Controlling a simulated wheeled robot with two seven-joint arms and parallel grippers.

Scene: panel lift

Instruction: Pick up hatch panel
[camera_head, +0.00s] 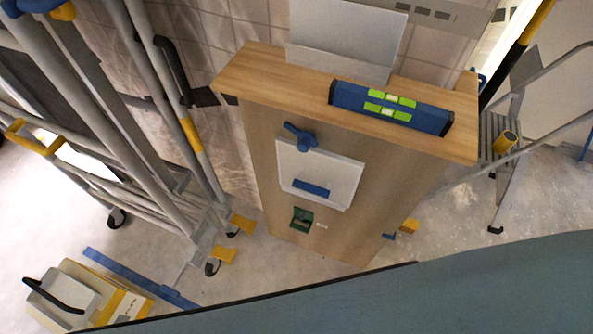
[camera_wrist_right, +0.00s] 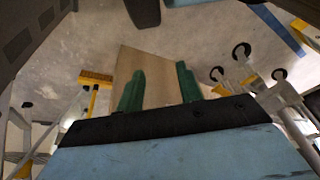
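A white square hatch panel (camera_head: 335,177) with a blue bar handle (camera_head: 311,188) sits on the front face of a wooden cabinet (camera_head: 255,135) in the head view. A blue latch or knob (camera_head: 300,137) is at its top edge. The hatch panel cannot be made out in the right wrist view. My right gripper (camera_wrist_right: 159,84) shows there with two green fingers apart and nothing between them; wooden boarding (camera_wrist_right: 150,65) lies beyond. My left gripper is in neither view.
A blue level (camera_head: 390,107) and an upright pale board (camera_head: 345,40) are on the cabinet top. A small green item (camera_head: 301,218) is on its front, below the hatch. A wheeled scaffold (camera_head: 165,130) stands left, a stepladder (camera_head: 505,150) right. A case (camera_head: 75,295) lies on the floor.

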